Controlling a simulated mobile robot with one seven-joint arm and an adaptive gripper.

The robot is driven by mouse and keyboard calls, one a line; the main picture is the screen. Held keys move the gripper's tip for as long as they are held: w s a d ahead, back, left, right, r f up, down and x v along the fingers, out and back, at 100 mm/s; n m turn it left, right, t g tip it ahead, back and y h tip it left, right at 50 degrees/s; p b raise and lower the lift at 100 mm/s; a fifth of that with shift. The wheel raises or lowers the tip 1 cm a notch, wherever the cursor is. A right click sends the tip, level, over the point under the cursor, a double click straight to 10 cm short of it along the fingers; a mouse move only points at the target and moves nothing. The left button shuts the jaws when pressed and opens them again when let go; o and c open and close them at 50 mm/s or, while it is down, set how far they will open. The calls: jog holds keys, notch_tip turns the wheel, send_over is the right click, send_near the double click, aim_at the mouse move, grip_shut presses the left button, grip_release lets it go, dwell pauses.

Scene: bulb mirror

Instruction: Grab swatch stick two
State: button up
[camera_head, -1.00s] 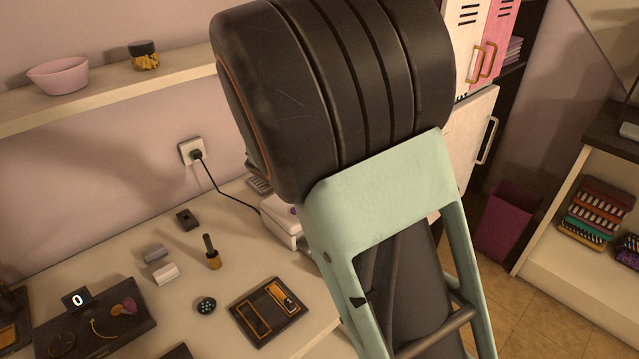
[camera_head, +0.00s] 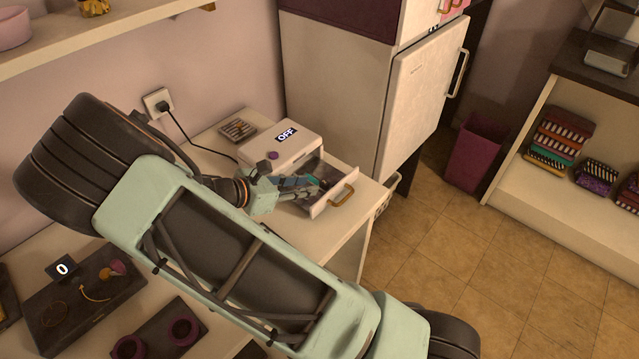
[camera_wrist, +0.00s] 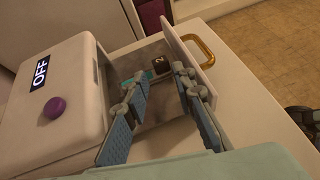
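The swatch stick two shows in the wrist view as a dark block marked "2" (camera_wrist: 158,64) with a teal part beside it. It lies inside the open drawer (camera_wrist: 190,52), which has a gold handle. The drawer belongs to a white box with an "OFF" display and purple knob (camera_wrist: 55,107); the box is also in the head view (camera_head: 285,150). My gripper (camera_wrist: 156,76) is open, its fingers apart and reaching over the drawer toward the stick. I see nothing held. In the head view my gripper (camera_head: 298,188) is at the drawer, partly hiding its contents.
The drawer sticks out near the right edge of the table (camera_head: 350,205). A white cabinet (camera_head: 340,90) stands behind it. A small slotted dish (camera_head: 238,129) lies behind the box. A black cord runs from the wall outlet (camera_head: 157,103) to the box.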

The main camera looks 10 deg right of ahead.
aim_at(322, 184)
jog(key=shift+x, duration=2.7)
jog(key=c, duration=0.5)
